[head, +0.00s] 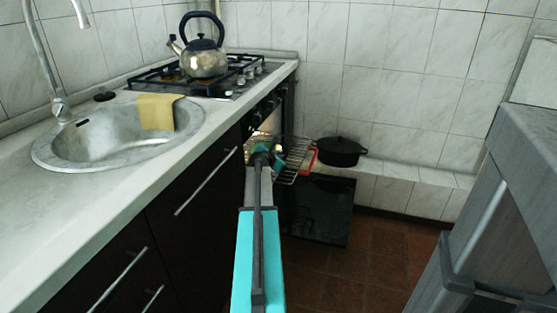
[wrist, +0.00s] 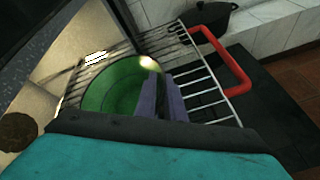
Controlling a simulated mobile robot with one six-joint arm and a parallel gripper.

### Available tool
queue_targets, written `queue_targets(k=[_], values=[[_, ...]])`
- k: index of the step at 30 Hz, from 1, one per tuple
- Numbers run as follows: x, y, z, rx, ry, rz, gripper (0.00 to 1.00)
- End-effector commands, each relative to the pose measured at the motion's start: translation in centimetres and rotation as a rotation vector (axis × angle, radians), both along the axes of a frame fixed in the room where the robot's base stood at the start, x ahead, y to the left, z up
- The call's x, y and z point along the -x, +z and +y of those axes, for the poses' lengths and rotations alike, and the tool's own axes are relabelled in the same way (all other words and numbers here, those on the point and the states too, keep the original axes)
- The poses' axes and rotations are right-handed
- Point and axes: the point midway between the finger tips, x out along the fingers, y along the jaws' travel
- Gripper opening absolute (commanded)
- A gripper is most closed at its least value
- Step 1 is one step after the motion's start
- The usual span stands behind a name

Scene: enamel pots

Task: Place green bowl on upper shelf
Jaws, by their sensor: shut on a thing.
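The green bowl (wrist: 112,88) shows in the wrist view, left of centre, over the wire oven shelf (wrist: 205,92). My gripper (wrist: 160,92) is shut on the bowl's right rim. I cannot tell whether the bowl touches the wires. The shelf has a red handle (wrist: 238,65) at its outer end. In the head view my gripper (head: 264,152) reaches into the oven opening, beside the pulled-out wire shelf (head: 293,160). The bowl is not clearly visible there, as my arm hides much of that area.
The oven door (head: 320,212) hangs open below the shelf. A black pot (head: 340,152) stands on the tiled ledge behind. A kettle (head: 204,60) sits on the stove above. The counter (head: 115,190) edge runs left of my arm. A brown round thing (wrist: 17,131) shows lower left.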

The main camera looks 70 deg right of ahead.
Motion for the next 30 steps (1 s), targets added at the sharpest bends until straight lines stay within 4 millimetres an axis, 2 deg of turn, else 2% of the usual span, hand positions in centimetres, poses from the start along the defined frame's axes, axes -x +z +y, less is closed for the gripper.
queue_targets(k=[2, 11, 12, 15, 30], values=[[0.01, -0.51, -0.02, 0.000, 0.000, -0.001, 0.00], [0.04, -0.46, -0.03, 0.001, 0.000, -0.001, 0.00], [0.05, -0.51, -0.02, 0.000, 0.000, -0.001, 0.14], [0.06, -0.50, -0.03, 0.000, 0.000, -0.001, 0.29], [0.13, -0.14, 0.55, 0.001, -0.001, -0.001, 0.29]])
